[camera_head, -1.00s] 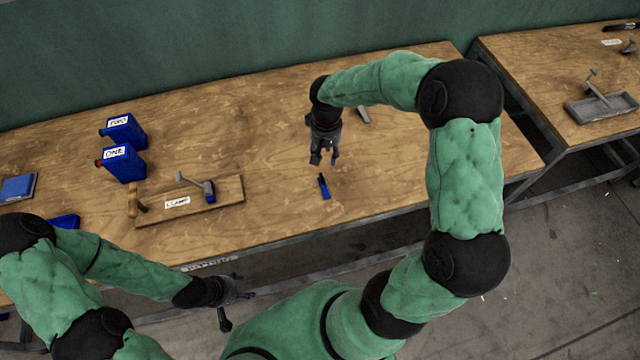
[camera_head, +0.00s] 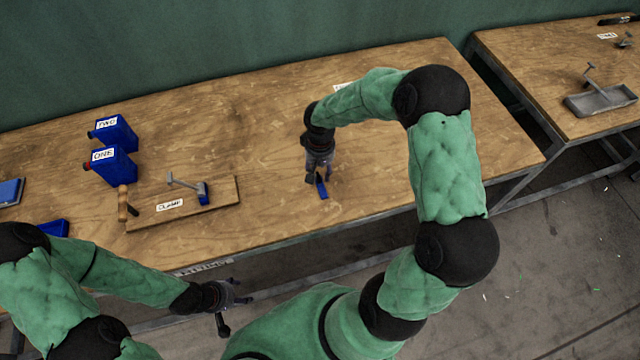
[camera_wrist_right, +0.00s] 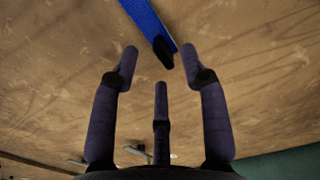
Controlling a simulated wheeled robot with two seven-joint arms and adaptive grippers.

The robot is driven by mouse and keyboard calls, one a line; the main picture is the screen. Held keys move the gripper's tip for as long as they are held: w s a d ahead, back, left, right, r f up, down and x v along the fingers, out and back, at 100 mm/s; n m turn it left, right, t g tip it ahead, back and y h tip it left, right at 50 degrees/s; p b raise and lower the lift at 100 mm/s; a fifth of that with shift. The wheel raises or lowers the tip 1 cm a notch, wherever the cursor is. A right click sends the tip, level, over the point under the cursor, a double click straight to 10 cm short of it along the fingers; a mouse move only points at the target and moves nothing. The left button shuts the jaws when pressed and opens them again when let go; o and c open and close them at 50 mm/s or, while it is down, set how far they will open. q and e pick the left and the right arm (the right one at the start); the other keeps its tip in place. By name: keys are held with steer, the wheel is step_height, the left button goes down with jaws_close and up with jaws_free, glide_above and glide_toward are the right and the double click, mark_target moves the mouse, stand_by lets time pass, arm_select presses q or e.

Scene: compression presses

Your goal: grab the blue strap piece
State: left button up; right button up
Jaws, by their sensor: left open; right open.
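The blue strap piece (camera_head: 322,188) lies on the wooden table near its front edge. In the right wrist view the blue strap (camera_wrist_right: 148,22) has a black end (camera_wrist_right: 163,50) that sits just beyond and between my fingertips. My right gripper (camera_head: 317,181) is open and low over the table at the strap; its fingers (camera_wrist_right: 160,62) are spread and hold nothing. Whether a finger touches the strap cannot be told. My left gripper (camera_head: 237,297) is open and empty, in front of the table's front edge, away from the strap.
A board labelled clamp (camera_head: 222,205) carries a lever and a blue piece, left of the strap. Blue containers labelled ONE (camera_head: 115,166) and TWO (camera_head: 117,133) stand further left. A second table (camera_head: 545,65) is at the right. The table around the strap is clear.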

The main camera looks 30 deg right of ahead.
mark_target(321, 185)
step_height(321, 185, down, 3)
steer(key=shift+r, duration=0.1)
jaws_close()
stand_by(0.3)
